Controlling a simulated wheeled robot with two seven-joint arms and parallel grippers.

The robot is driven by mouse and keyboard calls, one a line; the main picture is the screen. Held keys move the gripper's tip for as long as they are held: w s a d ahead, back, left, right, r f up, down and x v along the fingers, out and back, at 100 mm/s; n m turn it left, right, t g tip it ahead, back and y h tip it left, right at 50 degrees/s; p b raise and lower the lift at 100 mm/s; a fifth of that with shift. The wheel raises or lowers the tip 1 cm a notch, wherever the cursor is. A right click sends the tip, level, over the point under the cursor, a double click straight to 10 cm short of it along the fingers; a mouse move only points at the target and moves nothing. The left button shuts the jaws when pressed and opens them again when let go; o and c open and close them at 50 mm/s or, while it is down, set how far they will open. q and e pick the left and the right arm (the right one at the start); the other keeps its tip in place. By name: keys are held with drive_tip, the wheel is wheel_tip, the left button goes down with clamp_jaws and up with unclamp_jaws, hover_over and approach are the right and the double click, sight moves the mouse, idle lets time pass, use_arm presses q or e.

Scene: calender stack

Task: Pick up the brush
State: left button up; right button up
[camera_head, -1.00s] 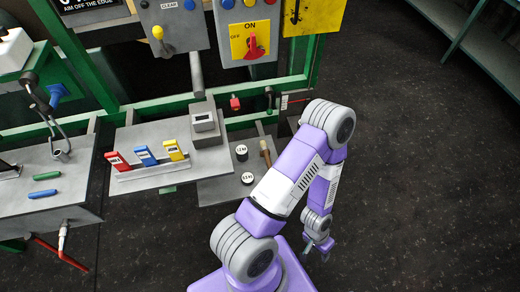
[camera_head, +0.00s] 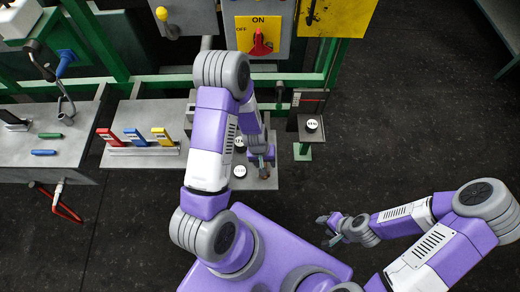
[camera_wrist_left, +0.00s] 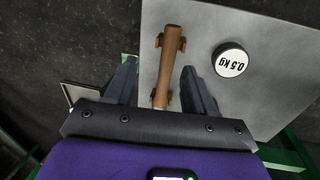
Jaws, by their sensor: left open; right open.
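The brush (camera_wrist_left: 169,58) lies on a grey metal plate (camera_wrist_left: 275,60), its brown handle running lengthwise in the left wrist view. My left gripper (camera_wrist_left: 160,68) is open, with one dark finger on each side of the handle and gaps showing between. How high the fingers are above the plate I cannot tell. In the head view my left gripper (camera_head: 262,153) is over the right part of the plate and mostly hides the brush. My right gripper (camera_head: 328,230) is open and empty over the dark floor at the lower right.
A round 0.5 kg weight (camera_wrist_left: 230,61) stands beside the brush, and another weight (camera_head: 312,125) is on a small stand at right. Red, blue and yellow handled pieces (camera_head: 137,137) stand in a rack at left. A control panel (camera_head: 259,36) hangs behind.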

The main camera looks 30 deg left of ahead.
use_arm(q)
drive_tip(key=shift+w+a+f+n, duration=0.1)
drive_tip(key=shift+w+a+n, duration=0.2)
drive_tip(key=shift+w+a, duration=0.4)
wheel_tip(320, 180, down, 6)
drive_tip(key=b, duration=0.2)
drive_tip(key=shift+w+f+b, duration=0.1)
drive_tip(key=shift+w+b, duration=0.05)
drive_tip(key=shift+b, duration=0.15)
clamp_jaws()
